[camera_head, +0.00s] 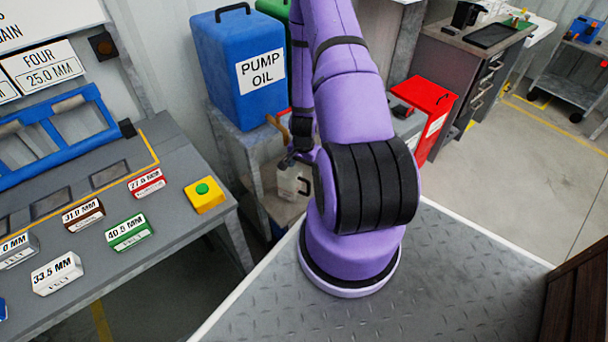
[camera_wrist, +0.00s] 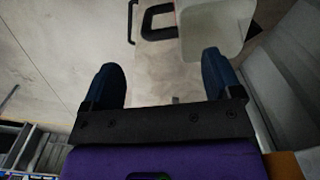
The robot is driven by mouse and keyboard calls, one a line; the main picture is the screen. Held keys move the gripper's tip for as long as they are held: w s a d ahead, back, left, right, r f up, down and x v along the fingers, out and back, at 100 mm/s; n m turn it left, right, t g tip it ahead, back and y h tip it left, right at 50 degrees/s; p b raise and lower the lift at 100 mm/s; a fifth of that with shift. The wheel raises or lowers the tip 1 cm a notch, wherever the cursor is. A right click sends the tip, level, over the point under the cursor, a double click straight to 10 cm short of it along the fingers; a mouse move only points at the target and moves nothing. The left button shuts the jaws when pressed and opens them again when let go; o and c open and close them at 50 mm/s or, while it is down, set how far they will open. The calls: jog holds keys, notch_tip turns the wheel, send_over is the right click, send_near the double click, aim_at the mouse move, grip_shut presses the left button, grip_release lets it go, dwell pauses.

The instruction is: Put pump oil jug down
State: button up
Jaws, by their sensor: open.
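A small pale jug (camera_head: 290,181) with a dark handle stands low beside the blue container, partly hidden by my arm. I cannot read any label on it. A large blue container (camera_head: 225,80) with a black top handle and a "PUMP OIL" label stands on a grey stand. My gripper (camera_head: 293,158) is just above the pale jug in the head view, small and partly hidden. In the wrist view my gripper (camera_wrist: 160,78) is open, fingers wide apart. A black loop handle (camera_wrist: 158,22) and a pale, open-looking container (camera_wrist: 215,30) show beyond the fingertips.
A grey workbench (camera_head: 178,150) with labelled felt blocks and a yellow button box (camera_head: 204,195) is at the left. A green container (camera_head: 275,10) is behind the blue one. A red box (camera_head: 428,108) stands right of my arm. Open floor (camera_head: 535,155) lies at the right.

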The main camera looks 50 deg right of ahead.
jog(key=shift+r, duration=1.55)
